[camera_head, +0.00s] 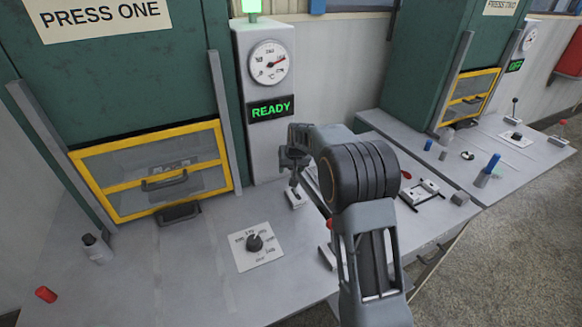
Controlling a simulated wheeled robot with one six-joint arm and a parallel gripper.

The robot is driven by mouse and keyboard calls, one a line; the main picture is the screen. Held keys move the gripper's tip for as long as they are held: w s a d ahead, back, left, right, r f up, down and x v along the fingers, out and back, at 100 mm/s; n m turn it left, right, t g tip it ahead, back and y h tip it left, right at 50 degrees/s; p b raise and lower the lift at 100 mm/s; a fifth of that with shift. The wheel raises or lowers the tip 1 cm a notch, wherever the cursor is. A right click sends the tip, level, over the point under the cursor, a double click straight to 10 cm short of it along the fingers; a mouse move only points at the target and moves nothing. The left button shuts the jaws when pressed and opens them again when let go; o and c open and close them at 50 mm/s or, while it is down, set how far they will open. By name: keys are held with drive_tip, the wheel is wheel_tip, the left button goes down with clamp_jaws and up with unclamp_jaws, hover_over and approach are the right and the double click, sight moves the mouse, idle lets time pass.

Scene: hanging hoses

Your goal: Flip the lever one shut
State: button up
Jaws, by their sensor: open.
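Press one is the green cabinet with the sign PRESS ONE (105,12). Its yellow-framed clear guard (150,170) is down over the front opening. A small pale block with a dark upright stem (296,197) stands on the bench at the foot of the grey READY column; it looks like lever one's base. My gripper (293,167) is open, just above this block and over the stem. The fingers and stem overlap, so I cannot tell whether they touch. The lever's top is hidden by my gripper.
A dial (255,243) sits on the bench. The gauge (268,62) and lit READY sign (270,108) are on the column. A grey bottle (97,248) and red cylinder (46,294) stand left. Press two's bench (500,165) holds small parts. My arm hides part of the bench.

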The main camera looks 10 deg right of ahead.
clamp_jaws()
idle(0.3)
